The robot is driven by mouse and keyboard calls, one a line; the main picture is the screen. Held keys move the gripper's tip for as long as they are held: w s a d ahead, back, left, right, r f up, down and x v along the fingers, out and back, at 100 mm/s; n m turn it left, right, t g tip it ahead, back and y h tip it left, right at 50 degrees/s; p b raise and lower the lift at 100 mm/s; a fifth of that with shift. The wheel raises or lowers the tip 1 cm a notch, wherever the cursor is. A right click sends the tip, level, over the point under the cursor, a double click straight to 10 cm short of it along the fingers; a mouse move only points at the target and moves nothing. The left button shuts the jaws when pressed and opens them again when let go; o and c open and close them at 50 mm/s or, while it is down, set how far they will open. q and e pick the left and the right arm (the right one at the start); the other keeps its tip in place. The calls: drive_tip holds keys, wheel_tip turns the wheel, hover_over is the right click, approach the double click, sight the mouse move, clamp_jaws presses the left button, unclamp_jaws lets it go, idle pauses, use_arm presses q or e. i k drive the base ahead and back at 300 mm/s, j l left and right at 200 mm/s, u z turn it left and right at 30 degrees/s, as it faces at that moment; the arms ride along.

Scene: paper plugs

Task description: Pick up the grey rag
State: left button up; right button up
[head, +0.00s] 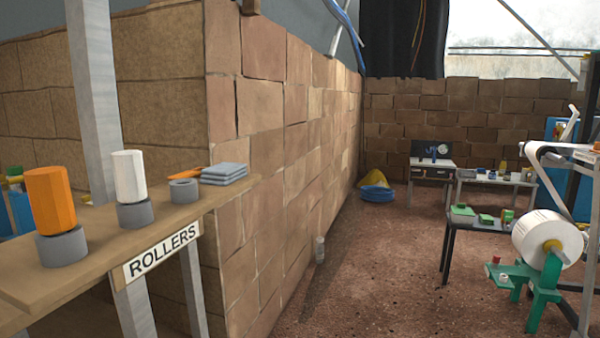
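A folded grey cloth (226,171), which looks like the grey rag, lies in flat layers at the far right end of a wooden shelf in the head view. An orange item (193,172) lies beside it on the left, and a low grey ring (184,192) stands just in front of it. Nothing covers the cloth. Neither of my grippers is in view.
The wooden shelf (105,243), labelled ROLLERS, also bears an orange roller (50,200) and a white roller (129,177) on grey rings. A metal post (92,100) rises behind it. A brick wall (285,150) stands behind. Open floor (375,265) lies to the right.

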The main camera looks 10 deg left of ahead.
sight(222, 174)
drive_tip(key=u, duration=0.65)
drive_tip(key=z, duration=1.8)
drive_tip(key=u, duration=1.8)
drive_tip(key=i+l, duration=0.2)
drive_tip(key=l, duration=0.2)
drive_tip(key=i+l+u, duration=0.15)
drive_tip(key=l, duration=0.2)
drive_tip(key=i, duration=0.05)
